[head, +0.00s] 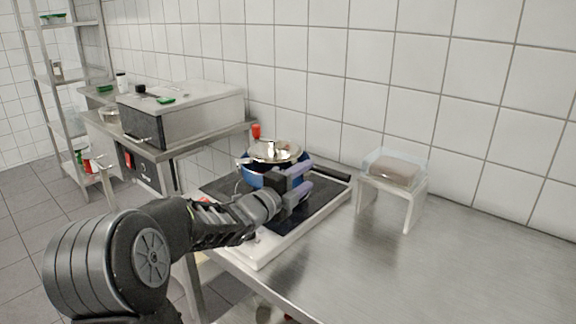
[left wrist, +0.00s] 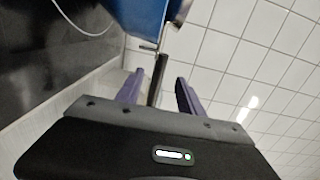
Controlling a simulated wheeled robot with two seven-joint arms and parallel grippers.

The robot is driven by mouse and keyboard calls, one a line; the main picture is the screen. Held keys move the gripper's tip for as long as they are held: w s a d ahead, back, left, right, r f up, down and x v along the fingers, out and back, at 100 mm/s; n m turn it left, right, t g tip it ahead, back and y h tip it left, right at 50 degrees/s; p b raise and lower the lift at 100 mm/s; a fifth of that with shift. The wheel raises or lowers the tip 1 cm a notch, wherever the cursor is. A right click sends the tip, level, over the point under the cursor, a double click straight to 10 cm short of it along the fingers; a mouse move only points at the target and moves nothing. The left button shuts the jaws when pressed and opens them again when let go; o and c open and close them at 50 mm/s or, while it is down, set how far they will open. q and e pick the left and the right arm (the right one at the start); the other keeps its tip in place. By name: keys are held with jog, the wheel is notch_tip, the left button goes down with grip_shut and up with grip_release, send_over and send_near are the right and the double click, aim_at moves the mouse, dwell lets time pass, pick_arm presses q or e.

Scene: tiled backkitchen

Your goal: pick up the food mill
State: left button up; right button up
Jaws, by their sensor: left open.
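A blue pot-like body (head: 258,178) with a shiny metal top (head: 274,151) stands on the dark hob. I take this to be the food mill, though I cannot tell whether the blue and metal parts are one piece. A black handle (head: 332,173) sticks out to its right. In the left wrist view, the blue side (left wrist: 146,14) is at the top and the black handle (left wrist: 158,78) lies between the purple fingers. My left gripper (head: 303,181) is open, in front of the blue body and around or just short of the handle. It hides part of the body.
The black hob (head: 236,190) has a white frame (head: 262,252) on the steel counter (head: 460,250). A steel appliance (head: 190,115) stands back left. The right counter is clear.

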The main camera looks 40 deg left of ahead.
aim_at(315, 169)
pick_arm(q)
jog(key=shift+w, duration=0.6)
jog(key=w, duration=0.5)
jog(key=shift+w+a+f+p, duration=0.1)
jog(key=shift+a+p, duration=0.2)
jog(key=shift+p, duration=0.05)
jog(key=shift+c, duration=0.3)
grip_shut()
dwell(0.9)
